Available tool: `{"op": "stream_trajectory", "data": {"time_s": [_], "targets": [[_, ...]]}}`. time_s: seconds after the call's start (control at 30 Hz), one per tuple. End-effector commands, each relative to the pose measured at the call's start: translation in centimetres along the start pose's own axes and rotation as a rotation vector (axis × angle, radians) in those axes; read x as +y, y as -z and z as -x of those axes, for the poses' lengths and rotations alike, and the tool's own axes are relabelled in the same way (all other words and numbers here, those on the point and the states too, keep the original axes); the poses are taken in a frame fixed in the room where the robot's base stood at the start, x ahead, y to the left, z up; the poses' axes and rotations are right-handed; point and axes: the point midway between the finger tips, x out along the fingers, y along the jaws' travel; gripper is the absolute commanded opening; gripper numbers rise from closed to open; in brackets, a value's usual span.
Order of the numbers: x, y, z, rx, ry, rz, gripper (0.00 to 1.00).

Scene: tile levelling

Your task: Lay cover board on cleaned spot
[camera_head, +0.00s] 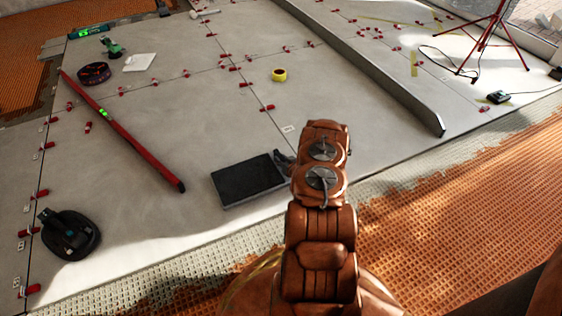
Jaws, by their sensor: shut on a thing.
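The cover board (248,181) is a flat, dark rectangular panel with a lighter front edge. It is level at the near edge of the large grey tiles (165,225), left of my arm. My gripper (283,161) is mostly hidden behind my orange-brown arm; its dark end shows at the board's right edge and is shut on it. The fingertips cannot be made out. I cannot tell whether the board touches the tile or is held just above it. No cleaned spot can be told apart from the rest of the tile.
A red level (130,140) lies left of the board. A black suction lifter (69,234) sits near left. Red levelling clips (267,108) line the joints. Orange matting (470,215) borders the right.

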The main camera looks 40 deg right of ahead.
Motion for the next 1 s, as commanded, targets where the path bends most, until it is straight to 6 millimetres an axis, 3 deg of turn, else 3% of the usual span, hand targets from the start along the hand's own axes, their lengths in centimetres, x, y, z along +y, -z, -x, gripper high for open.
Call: {"op": "stream_trajectory", "data": {"time_s": [0.07, 0.1, 0.33, 0.73, 1.0], "targets": [[0.0, 0.2, 0.0, 0.003, 0.0, -0.001, 0.0], [0.0, 0.1, 0.0, 0.002, 0.0, 0.001, 0.26], [0.0, 0.1, 0.0, 0.001, 0.0, 0.0, 0.49], [0.1, 0.1, 0.6, -0.001, -0.002, -0.002, 0.5], [0.1, 0.3, 4.8, -0.002, -0.003, -0.005, 0.5]]}}
